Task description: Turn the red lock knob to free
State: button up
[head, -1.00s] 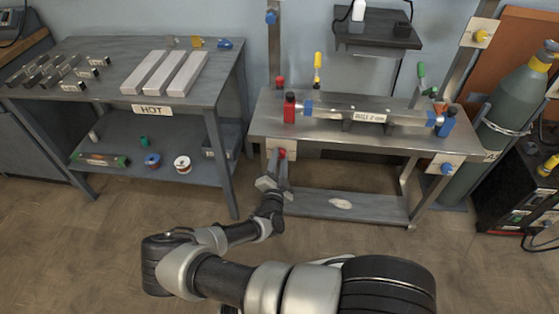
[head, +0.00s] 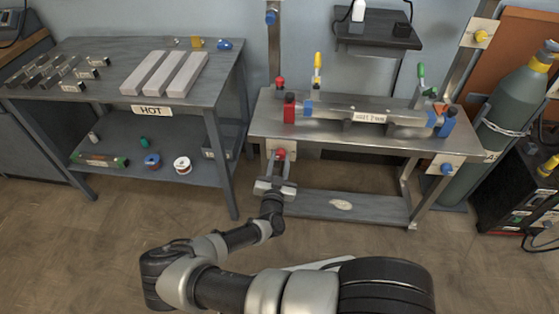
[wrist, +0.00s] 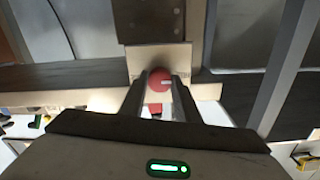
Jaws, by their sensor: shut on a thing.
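The red lock knob (head: 281,154) sits on a pale square plate (head: 271,147) on the front left of the steel bench. In the wrist view the round red knob (wrist: 159,79) lies between my two fingertips, with a small white mark toward its right side. My gripper (head: 279,160) reaches up to it from below and in front. In the wrist view my gripper (wrist: 160,86) has a finger on each side of the knob, shut on it. The fingers hide parts of the knob's sides.
The steel bench (head: 350,143) carries a clamped bar fixture (head: 345,113) with colored handles. A blue knob (head: 447,169) is on its right front plate. A lower shelf (head: 372,208) lies right of my gripper. The HOT table (head: 120,95) stands left. The floor in front is clear.

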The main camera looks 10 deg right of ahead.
dwell(0.4)
jog(key=o, duration=1)
jog(key=shift+o, duration=0.2)
jog(key=shift+s, duration=0.1)
jog(key=p+v, duration=0.1)
jog(key=v, duration=1.6)
jog(key=shift+s+p, duration=0.15)
jog(key=shift+p, duration=0.2)
jog(key=shift+r, duration=0.1)
